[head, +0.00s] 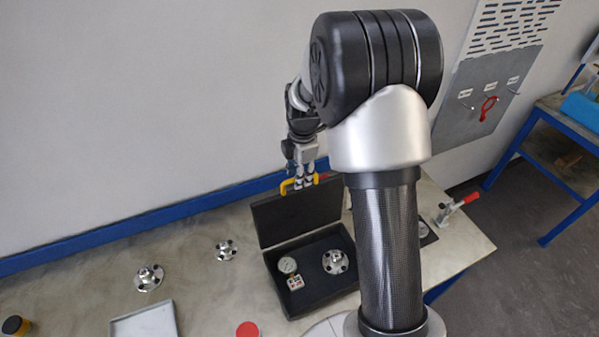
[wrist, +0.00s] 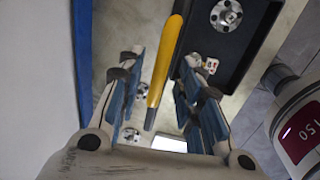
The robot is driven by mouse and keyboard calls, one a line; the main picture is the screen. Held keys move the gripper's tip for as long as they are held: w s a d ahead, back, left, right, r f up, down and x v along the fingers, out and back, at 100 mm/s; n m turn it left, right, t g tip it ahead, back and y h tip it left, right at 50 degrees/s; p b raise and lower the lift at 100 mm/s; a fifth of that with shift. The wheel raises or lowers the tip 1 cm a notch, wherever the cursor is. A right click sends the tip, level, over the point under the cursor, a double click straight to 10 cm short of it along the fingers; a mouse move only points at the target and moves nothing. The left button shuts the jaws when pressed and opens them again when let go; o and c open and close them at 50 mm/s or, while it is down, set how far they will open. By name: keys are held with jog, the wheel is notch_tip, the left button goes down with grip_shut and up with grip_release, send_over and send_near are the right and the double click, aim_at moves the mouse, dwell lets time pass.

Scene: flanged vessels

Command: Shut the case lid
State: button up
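The black case (head: 318,300) stands open on the bench, its lid (head: 295,215) raised roughly upright at the back. A yellow handle (head: 286,188) sits on the lid's upper edge. My gripper (head: 303,180) is at that edge, pointing down. In the wrist view the yellow handle (wrist: 167,60) runs between the two fingers of my gripper (wrist: 160,75), with visible gaps on both sides. The gripper is open and appears to hold nothing. Part of the case's right side is hidden behind my arm in the head view.
In the case lie a flanged part (head: 335,262), a gauge (head: 287,265) and a small white-and-red item (head: 295,283). Two flanges (head: 149,277) (head: 226,250), a grey tray (head: 145,322) and a red disc (head: 247,329) are left of it. A red-handled clamp (head: 455,207) is right; the wall is behind.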

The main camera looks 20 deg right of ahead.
jog(key=shift+c, duration=0.4)
grip_shut()
